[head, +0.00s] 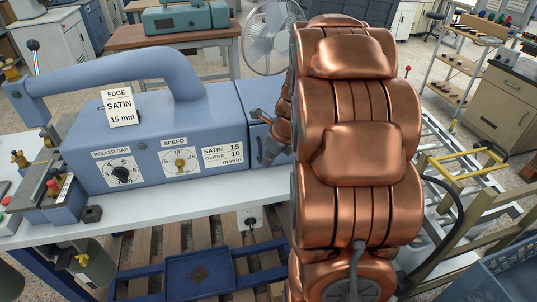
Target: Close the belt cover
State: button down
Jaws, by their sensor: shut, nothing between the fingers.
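The blue foil stamping machine (140,132) stands on a white bench. At its right end is a blue box section with a visible seam, which looks like the belt cover (258,134). My copper arm hides its right side, so I cannot tell whether it is open or closed.
The machine's front has a roller gap knob (123,174) and a speed knob (181,164). The white bench top (200,200) is clear in front. A fan (270,38) stands behind. A metal frame with a yellow bar (447,180) and a blue crate (495,280) are at right.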

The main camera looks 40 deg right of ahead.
jog(key=s+a+b+v, duration=0.1)
jog(key=a+b+v, duration=0.15)
jog(key=v, duration=0.75)
jog(key=s+a+f+n+g, duration=0.2)
jog(key=s+a+n, duration=0.2)
jog(key=a+n, duration=0.35)
jog(key=s+a+f+n+g, duration=0.1)
jog(key=s+a+f+n, duration=0.1)
jog(key=s+a+n, duration=0.4)
jog(key=s+a+f+n+g, duration=0.1)
jog(key=s+a+n, duration=0.3)
jog(key=n, duration=0.6)
jog(key=s+a+f+n+g+h, duration=0.1)
jog(key=s+a+f+n+g, duration=0.1)
jog(key=s+n, duration=0.5)
jog(key=shift+s+a+f+n, duration=0.3)
jog(key=shift+a+f+n, duration=0.2)
jog(key=shift+a+n, duration=0.65)
jog(key=shift+d, duration=0.25)
